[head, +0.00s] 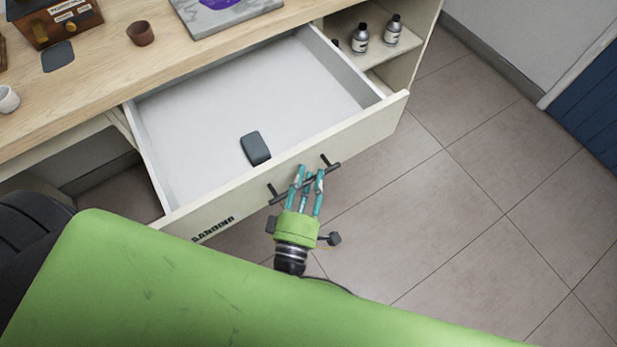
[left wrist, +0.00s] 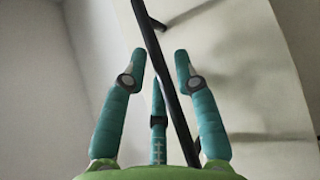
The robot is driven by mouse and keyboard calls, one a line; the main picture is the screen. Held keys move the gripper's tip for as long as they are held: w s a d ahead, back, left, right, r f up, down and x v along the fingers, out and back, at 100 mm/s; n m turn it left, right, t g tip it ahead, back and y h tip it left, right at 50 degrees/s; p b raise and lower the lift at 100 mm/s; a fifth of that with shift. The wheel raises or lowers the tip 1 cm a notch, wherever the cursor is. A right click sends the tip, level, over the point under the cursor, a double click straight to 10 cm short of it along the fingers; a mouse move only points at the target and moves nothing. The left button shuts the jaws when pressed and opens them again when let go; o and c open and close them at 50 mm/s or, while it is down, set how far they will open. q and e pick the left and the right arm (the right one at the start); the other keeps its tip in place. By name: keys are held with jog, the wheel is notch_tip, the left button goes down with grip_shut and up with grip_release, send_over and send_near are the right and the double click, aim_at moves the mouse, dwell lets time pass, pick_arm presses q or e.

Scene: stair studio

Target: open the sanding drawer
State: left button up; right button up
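The sanding drawer is pulled far out of the bench; its pale front (head: 375,125) bears dark lettering at the lower left, partly hidden by my green body. Its dark bar handle (head: 333,168) is on the outside of the front. My left gripper (head: 309,173) is at the handle, its teal fingers reaching over the bar. In the left wrist view, the bar (left wrist: 154,45) runs between the spread fingers (left wrist: 158,70), with gaps visible, so it looks open around the bar. My right gripper is not in view.
A dark grey block (head: 256,148) lies in the drawer. Bottles (head: 360,38) stand on a side shelf. The tiled floor (head: 440,200) at right is clear.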

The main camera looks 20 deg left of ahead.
pick_arm(q)
jog(key=s+f, duration=0.1)
jog(key=s, duration=1.1)
jog(key=shift+d+f, duration=0.35)
jog(key=shift+d, duration=0.1)
jog(key=shift+w, duration=0.1)
notch_tip(320, 180, down, 23)
jog(key=s+m+g+h, duration=0.1)
jog(key=m+g+h, duration=0.4)
jog(key=m+g, duration=0.5)
jog(key=s+a+f+m+g+y, duration=0.3)
jog(key=s+a+f+m+g, duration=0.5)
jog(key=s+a+f, duration=0.5)
notch_tip(320, 180, down, 4)
jog(key=shift+s+a+r+m+g+y, duration=0.2)
jog(key=shift+s+a+m+g+y, duration=0.1)
jog(key=shift+s+m, duration=0.8)
